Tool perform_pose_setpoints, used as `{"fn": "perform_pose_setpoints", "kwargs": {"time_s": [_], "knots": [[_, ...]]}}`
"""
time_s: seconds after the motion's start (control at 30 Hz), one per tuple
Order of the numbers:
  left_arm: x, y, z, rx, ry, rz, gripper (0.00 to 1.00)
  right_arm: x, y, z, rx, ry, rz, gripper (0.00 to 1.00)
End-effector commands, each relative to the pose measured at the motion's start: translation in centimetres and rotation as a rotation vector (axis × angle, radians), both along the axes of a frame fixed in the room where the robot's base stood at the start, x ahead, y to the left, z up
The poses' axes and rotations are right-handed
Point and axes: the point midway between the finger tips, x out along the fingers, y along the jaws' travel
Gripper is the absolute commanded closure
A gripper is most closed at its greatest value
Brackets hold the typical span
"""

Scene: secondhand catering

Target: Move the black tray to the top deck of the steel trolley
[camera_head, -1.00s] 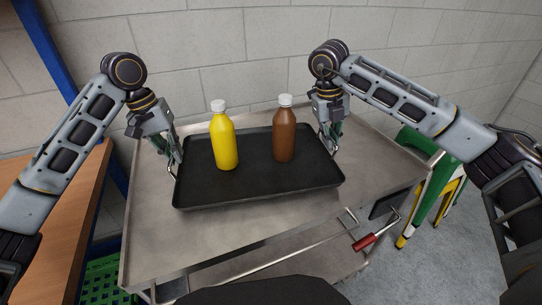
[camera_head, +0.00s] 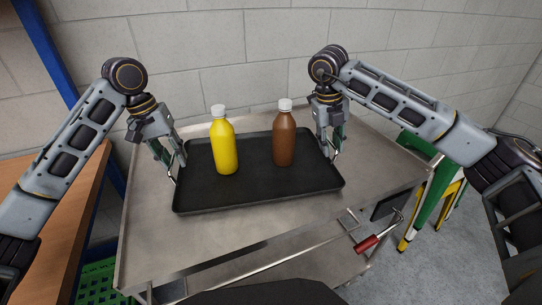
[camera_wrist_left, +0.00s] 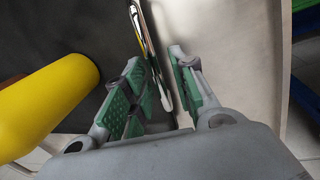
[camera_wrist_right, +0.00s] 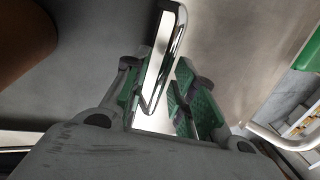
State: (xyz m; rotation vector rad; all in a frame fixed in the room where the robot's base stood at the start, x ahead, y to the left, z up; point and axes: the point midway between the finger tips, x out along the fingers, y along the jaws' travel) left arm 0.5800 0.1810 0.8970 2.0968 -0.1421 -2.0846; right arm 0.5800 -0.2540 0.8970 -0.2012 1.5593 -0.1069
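The black tray (camera_head: 255,195) lies flat on the top deck of the steel trolley (camera_head: 310,218). A yellow bottle (camera_head: 224,148) and a brown bottle (camera_head: 284,140), both with white caps, stand upright on it. My left gripper (camera_head: 172,162) is at the tray's left end, its fingers spread to either side of a metal handle (camera_wrist_left: 150,55). My right gripper (camera_head: 331,150) is at the right end, its fingers apart around the other handle (camera_wrist_right: 165,60). Gaps show between fingers and handles in both wrist views.
A grey block wall (camera_head: 220,50) stands close behind the trolley. A wooden surface (camera_head: 70,235) is at the left, with a green crate (camera_head: 98,280) below. A red-handled part (camera_head: 368,243) is at the trolley's front right. A green and yellow stand (camera_head: 435,200) is at the right.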

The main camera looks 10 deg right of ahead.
Motion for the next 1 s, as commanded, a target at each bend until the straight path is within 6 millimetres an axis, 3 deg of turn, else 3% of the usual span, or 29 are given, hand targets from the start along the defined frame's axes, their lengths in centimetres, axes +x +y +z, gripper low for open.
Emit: {"fn": "perform_pose_setpoints", "kwargs": {"time_s": [0.47, 1.0], "knots": [[0.0, 0.1, 0.3, 0.0, -0.001, 0.0, 0.71, 0.0, 0.0, 0.0, 0.0, 0.0, 0.0, 0.71], [0.0, 0.8, 3.9, 0.001, -0.002, -0.001, 0.71, 0.0, 0.0, 0.0, 0.0, 0.0, 0.0, 0.71]]}}
